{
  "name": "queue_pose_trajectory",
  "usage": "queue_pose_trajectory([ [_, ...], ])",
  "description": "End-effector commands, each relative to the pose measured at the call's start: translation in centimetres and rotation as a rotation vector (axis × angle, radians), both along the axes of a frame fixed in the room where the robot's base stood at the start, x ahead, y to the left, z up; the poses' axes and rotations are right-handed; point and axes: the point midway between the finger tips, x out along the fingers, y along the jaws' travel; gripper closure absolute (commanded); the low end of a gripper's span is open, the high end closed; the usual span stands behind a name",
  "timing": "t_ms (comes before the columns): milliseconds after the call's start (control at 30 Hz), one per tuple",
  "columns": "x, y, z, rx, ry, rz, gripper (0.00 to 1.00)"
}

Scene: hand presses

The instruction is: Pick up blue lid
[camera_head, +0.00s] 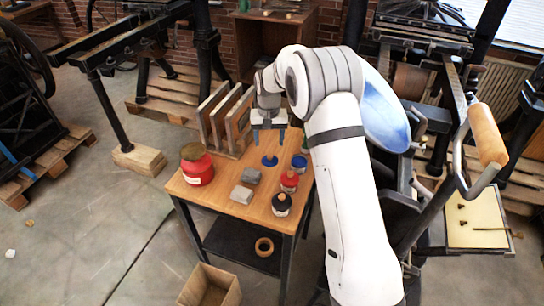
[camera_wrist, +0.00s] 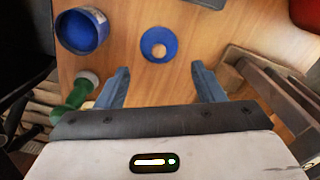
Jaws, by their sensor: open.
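The blue lid (camera_head: 270,161) is a small round disc lying flat on the wooden table. My gripper (camera_head: 269,140) points down above the table near the lid. In the wrist view my gripper (camera_wrist: 160,70) has its two blue-grey fingers spread wide with nothing between them. The lid shows just beyond the fingertips, roughly centred between them. Its height below the fingers is hard to tell.
A blue can (camera_wrist: 82,32) stands beside the lid. An upright wooden rack (camera_head: 237,118) stands close behind the gripper. A green container (camera_wrist: 76,94) is near one finger.

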Motion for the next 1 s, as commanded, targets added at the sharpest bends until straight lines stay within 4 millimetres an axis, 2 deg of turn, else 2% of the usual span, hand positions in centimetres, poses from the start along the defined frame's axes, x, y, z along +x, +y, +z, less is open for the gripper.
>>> queue_pose_trajectory([
  [533,0.2,-0.6,-6.9,-0.001,0.003,-0.010,0.38],
  [833,0.2,-0.6,-7.5,0.000,0.000,-0.011,0.38],
  [1000,0.2,-0.7,-7.4,0.000,0.000,-0.011,0.52],
])
